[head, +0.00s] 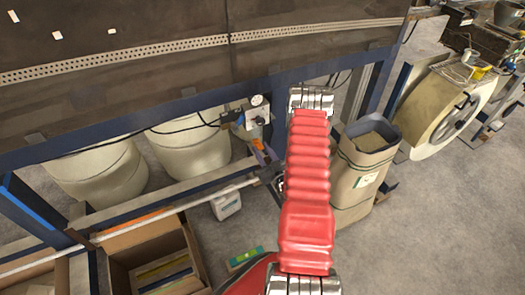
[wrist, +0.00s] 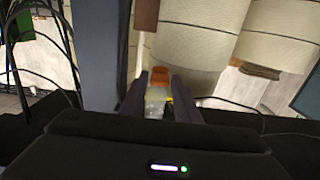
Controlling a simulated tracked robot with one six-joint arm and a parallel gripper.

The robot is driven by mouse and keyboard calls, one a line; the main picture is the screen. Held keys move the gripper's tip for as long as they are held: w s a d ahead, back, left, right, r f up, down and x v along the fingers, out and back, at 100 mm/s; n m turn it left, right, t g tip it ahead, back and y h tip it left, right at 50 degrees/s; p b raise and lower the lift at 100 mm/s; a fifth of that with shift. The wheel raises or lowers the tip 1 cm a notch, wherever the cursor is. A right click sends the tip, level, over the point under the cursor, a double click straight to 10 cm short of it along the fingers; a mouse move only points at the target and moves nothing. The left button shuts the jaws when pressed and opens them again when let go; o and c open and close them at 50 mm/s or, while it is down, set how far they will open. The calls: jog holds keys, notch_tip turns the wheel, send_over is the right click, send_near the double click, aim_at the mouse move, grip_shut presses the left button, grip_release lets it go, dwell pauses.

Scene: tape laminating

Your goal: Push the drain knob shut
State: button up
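An air regulator unit (head: 254,118) with a round gauge hangs on the blue frame beam in the head view. An orange part (head: 258,143) shows at its lower end; I take it for the drain knob. In the wrist view the orange part (wrist: 159,75) stands just beyond my fingertips, with a clear piece (wrist: 155,101) closer to me. My gripper (wrist: 158,98) is open, one dark finger on each side of the clear piece. I cannot tell whether the fingers touch it. In the head view my red arm hides much of the area right of the unit.
Cream drums (head: 195,140) stand behind the frame. A brown paper bin (head: 365,165) is right of my arm. A white jug (head: 226,203) and a cardboard box (head: 150,255) are below. Black cables (wrist: 235,104) run near the fingers. Grey floor is open at right.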

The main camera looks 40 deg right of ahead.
grip_shut()
dwell(0.3)
jog(key=shift+r, duration=0.8)
jog(key=shift+o, duration=1.9)
grip_release()
jog(key=v, duration=1.4)
